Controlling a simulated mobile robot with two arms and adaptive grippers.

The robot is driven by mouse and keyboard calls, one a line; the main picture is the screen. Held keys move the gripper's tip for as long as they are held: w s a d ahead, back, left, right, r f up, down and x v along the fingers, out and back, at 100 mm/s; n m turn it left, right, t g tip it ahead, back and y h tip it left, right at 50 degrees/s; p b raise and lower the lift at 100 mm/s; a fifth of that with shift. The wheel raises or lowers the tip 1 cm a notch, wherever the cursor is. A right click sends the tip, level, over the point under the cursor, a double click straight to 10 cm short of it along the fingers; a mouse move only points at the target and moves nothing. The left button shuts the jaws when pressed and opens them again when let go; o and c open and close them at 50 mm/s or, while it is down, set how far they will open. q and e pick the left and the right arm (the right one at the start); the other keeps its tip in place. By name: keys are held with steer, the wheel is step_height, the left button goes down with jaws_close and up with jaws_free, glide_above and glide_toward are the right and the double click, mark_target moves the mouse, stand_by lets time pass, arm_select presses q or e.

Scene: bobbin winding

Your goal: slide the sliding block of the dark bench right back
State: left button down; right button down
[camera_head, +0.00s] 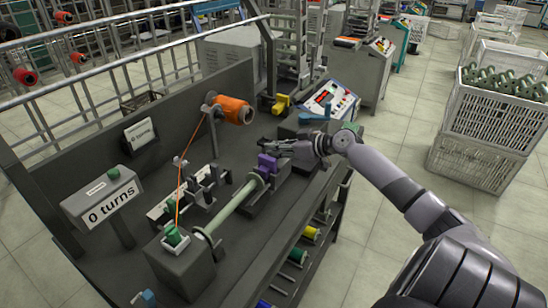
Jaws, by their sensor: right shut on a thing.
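The dark bench (255,235) runs from the lower left to the upper right. The sliding block (270,196) is dark, with a purple part (268,162) on top, and stands towards the bench's far right. A pale green tube (234,207) lies between it and a grey box (184,268) at the near end. My right gripper (272,149) comes in from the right, low at the purple part, and is shut on it; the fingers partly hide the contact. My left gripper is not in view.
A sign (102,202) reads "0 turns". A control panel (330,99) stands beyond the gripper. White crates (490,125) stand on the floor at right.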

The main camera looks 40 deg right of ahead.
steer(key=shift+d+r, duration=0.15)
steer(key=shift+d, duration=0.1)
steer(key=c, duration=1.5)
jaws_free()
steer(key=shift+d, duration=0.1)
steer(key=v, duration=1.1)
steer(key=shift+s+r, duration=0.1)
steer(key=shift+s, duration=0.3)
